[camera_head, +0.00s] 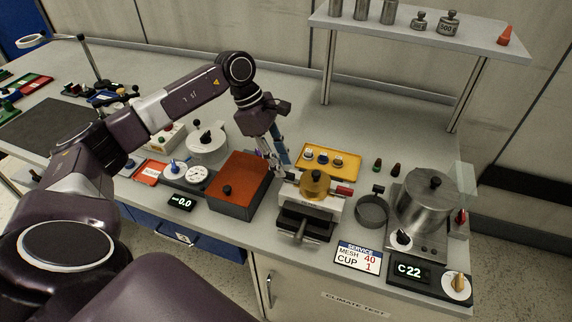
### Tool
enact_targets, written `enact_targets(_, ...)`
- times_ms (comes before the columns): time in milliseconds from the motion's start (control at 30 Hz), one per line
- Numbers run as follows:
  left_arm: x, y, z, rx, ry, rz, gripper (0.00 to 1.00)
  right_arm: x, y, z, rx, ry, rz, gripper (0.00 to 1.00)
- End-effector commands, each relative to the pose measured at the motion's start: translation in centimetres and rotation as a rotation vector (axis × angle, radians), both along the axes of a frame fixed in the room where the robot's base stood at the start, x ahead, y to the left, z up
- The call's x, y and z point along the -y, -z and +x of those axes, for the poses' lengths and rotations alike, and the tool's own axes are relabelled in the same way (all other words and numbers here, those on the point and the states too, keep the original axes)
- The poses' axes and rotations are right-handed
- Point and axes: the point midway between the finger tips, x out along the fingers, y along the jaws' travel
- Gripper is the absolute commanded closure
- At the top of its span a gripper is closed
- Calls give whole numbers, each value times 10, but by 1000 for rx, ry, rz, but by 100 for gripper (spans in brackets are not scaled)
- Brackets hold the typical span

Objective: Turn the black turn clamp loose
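A small white device (336,208) with a round amber part (314,185) on top stands near the table's front edge. A black part with a bar and a short lever (303,224) sits on its front side. It looks like the turn clamp, but I cannot tell for sure or see how it is turned. My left gripper (285,169) points down just behind and left of the amber part, apart from the black part. Its fingers are small and dark here, and their opening cannot be made out. My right gripper is out of view.
An orange-topped box (241,182) stands left of the device. A yellow tray (331,162) with several small pieces lies behind it. To the right are a black ring (371,211), a steel pot (424,203) and a sign card (358,257). A raised shelf (420,31) spans the back.

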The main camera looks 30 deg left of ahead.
Motion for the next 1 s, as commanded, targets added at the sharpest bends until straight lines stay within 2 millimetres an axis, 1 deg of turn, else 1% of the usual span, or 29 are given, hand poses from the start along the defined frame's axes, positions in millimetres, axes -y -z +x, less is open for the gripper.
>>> enact_targets(67,5,9,1,-2,1,-2,74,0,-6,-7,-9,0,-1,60)
enact_targets(167,9,19,2,-1,-1,-1,74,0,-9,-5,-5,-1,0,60)
enact_targets(300,11,26,3,-1,0,-1,74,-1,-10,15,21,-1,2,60)
enact_targets(400,11,27,3,0,0,-1,74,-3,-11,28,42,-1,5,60)
enact_targets(533,11,27,3,0,0,-1,74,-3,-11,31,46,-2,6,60)
enact_targets(767,11,26,3,1,0,-1,99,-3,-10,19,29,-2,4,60)
enact_targets(900,11,26,3,2,1,-1,100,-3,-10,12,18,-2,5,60)
enact_targets(1000,11,26,3,2,-2,-1,100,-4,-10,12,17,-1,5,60)
